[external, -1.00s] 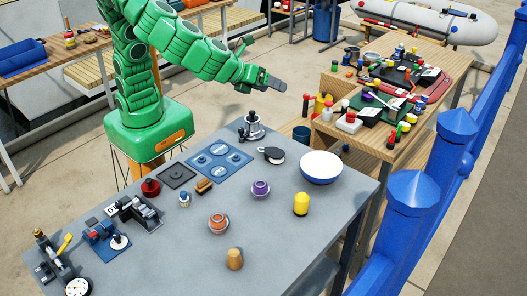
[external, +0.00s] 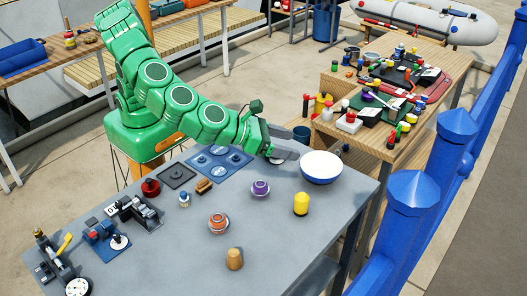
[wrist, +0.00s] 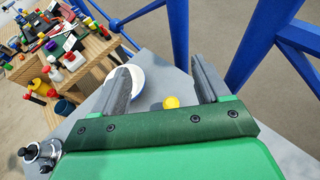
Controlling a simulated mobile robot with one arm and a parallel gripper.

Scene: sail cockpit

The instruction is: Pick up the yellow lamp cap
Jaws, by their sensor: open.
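The yellow lamp cap (external: 301,204) stands upright on the grey table, in front of the white bowl. My gripper (external: 292,150) is over the back of the table, left of the white bowl, and short of the cap. In the wrist view my gripper (wrist: 160,85) has its fingers wide apart with nothing held between them.
The white bowl (external: 321,168) stands close to my gripper and behind the cap. A purple piece (external: 260,188) and an orange piece (external: 218,222) lie left of the cap. A tan cork-like piece (external: 235,259) stands nearer the front. Blue railing (external: 415,230) runs along the right.

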